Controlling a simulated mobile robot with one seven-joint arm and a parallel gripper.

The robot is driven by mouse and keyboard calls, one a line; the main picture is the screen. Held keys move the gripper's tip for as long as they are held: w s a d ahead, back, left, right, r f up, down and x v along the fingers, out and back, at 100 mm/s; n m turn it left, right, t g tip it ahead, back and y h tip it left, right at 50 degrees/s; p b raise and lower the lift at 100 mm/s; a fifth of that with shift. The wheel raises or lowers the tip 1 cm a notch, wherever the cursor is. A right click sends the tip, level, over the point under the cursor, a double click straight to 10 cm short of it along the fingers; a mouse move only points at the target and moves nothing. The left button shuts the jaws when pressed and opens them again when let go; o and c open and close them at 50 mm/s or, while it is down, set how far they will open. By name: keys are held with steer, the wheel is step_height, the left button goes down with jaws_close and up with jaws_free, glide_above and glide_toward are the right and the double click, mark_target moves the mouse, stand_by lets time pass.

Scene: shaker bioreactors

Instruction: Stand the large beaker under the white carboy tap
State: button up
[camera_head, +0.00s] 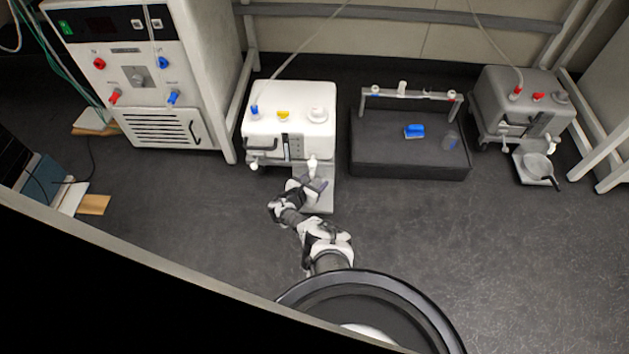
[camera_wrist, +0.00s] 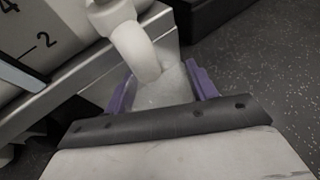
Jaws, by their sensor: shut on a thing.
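The white carboy (camera_head: 290,132) stands left of centre in the head view, with its white tap (camera_head: 312,164) low on the front. In the wrist view the curved tap spout (camera_wrist: 140,50) hangs close over a translucent beaker (camera_wrist: 165,95). My gripper (camera_head: 314,186) is in front of the carboy, just below the tap. In the wrist view its purple fingers (camera_wrist: 195,78) are shut on the beaker, one on each side. The beaker's base is hidden, so I cannot tell whether it touches the pale plate (camera_head: 326,205) below the tap.
A low dark platform (camera_head: 405,165) to the right bears a rack (camera_head: 410,93), a blue object (camera_head: 414,131) and a small clear vessel (camera_head: 450,140). The floor in front is clear.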

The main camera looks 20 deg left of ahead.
steer(key=o, duration=1.1)
steer(key=shift+s+r, duration=0.1)
steer(key=shift+s, duration=0.05)
steer(key=p+v, duration=1)
steer(key=v, duration=0.3)
steer(key=shift+s+a, duration=0.1)
steer(key=shift+s, duration=0.2)
